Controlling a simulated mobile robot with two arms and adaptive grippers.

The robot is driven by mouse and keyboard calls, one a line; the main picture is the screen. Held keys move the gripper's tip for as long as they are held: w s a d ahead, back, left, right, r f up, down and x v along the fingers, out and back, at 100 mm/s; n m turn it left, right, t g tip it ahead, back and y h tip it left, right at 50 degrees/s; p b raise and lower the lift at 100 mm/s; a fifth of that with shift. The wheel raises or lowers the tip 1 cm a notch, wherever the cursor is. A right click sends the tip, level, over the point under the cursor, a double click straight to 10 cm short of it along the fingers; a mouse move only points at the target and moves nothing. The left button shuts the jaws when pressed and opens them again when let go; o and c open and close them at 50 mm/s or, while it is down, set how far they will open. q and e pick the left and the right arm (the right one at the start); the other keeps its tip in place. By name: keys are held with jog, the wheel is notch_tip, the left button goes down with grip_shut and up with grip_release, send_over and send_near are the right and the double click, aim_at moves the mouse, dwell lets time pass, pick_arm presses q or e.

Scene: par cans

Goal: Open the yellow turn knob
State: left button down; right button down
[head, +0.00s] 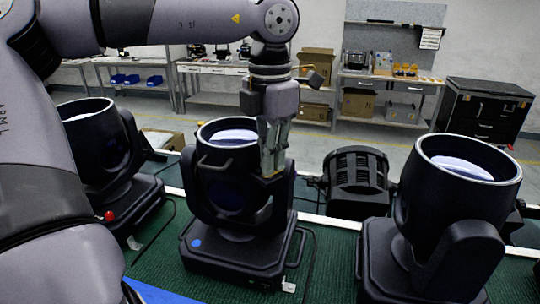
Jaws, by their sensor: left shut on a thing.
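My left gripper (270,160) comes down from the top of the head view and points at the right side of the middle stage light (222,160). Its fingers are shut at the upper end of the light's side arm. A small yellowish bit (272,177) shows at the fingertips; it may be the yellow turn knob, mostly hidden by the fingers. The middle light is black, stands upright on its base and has its round lens facing up. My right gripper is not in the view.
Similar black lights stand at left (98,145) and right (462,195) on the green surface (150,245). A smaller black ribbed lamp (357,180) sits behind, between the middle and right lights. Workbenches and a black case (485,108) stand at the back.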

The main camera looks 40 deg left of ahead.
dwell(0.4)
pick_arm(q)
jog(key=c, duration=1.8)
grip_release()
jog(key=shift+o, duration=0.2)
jog(key=shift+r, duration=0.1)
notch_tip(320, 180, up, 12)
jog(key=shift+f, duration=0.2)
